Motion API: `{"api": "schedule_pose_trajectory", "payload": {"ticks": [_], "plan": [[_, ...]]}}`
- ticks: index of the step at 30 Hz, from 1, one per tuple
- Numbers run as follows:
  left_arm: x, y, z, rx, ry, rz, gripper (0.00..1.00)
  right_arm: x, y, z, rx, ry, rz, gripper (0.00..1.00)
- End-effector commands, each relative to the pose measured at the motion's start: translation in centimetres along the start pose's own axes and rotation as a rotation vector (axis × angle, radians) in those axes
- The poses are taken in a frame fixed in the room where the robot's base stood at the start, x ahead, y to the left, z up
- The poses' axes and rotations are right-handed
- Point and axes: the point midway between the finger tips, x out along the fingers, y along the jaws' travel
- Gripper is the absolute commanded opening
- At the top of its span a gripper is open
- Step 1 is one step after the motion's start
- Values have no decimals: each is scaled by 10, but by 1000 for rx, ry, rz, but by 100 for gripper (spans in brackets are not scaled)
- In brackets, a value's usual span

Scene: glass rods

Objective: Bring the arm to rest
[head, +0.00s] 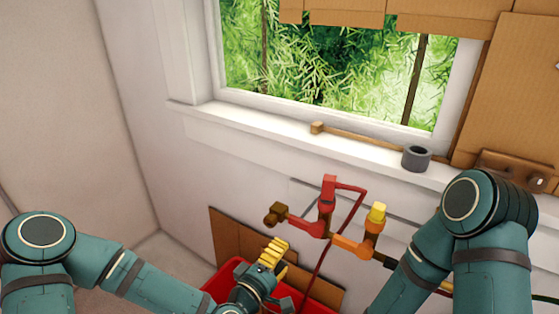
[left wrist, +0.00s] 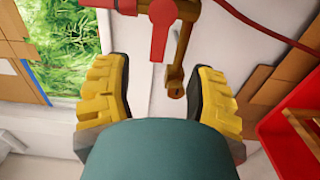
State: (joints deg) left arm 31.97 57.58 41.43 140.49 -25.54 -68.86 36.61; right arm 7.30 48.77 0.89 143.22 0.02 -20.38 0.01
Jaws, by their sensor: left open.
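My left gripper (head: 273,253) has yellow ridged fingers and hangs low in front of the wall, over the red bin. In the left wrist view its two fingers (left wrist: 158,78) stand wide apart with nothing held between them. A brown pipe end (left wrist: 176,78) shows beyond the gap, nearer the right finger. My right arm (head: 487,235) comes in at the right of the head view, bent downward. Its gripper is out of the picture.
Red and orange pipework with a red valve (head: 328,190) and a yellow cap (head: 377,214) juts from the wall. A red bin (head: 218,288) with cardboard stands below. A grey ring-shaped cup (head: 416,158) and a wooden stick (head: 365,142) lie on the window sill.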

Motion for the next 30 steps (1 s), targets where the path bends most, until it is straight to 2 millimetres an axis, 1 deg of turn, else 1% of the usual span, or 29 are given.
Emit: {"api": "schedule_pose_trajectory", "payload": {"ticks": [2,5,8,9,11,12,14,15,16,18,22,24,26,30], "plan": [[-1,-9,4,25,-17,-36,56,0,0,0,0,0,0,47],[-7,-37,13,97,-70,-144,56,0,0,0,0,0,0,47],[-24,-82,23,208,-160,-317,56,0,0,0,0,0,0,47],[-34,-101,25,257,-203,-396,56,0,0,0,0,0,0,47],[-52,-128,27,326,-271,-514,56,0,0,0,0,0,0,47],[-65,-145,27,371,-317,-591,56,0,0,0,0,0,0,47],[-88,-168,25,429,-388,-704,56,0,0,0,0,0,0,47],[-102,-180,23,461,-433,-772,56,0,0,0,0,0,0,47],[-113,-187,21,482,-464,-819,56,0,0,0,0,0,0,47],[-136,-201,16,516,-531,-914,56,0,0,0,0,0,0,47],[-168,-214,8,547,-619,-1032,56,0,0,0,0,0,0,47],[-178,-217,6,552,-646,-1066,56,0,0,0,0,0,0,47],[-183,-218,5,553,-660,-1083,56,0,0,0,0,0,0,47],[-185,-219,4,555,-667,-1091,56,0,0,0,0,0,0,47]]}}
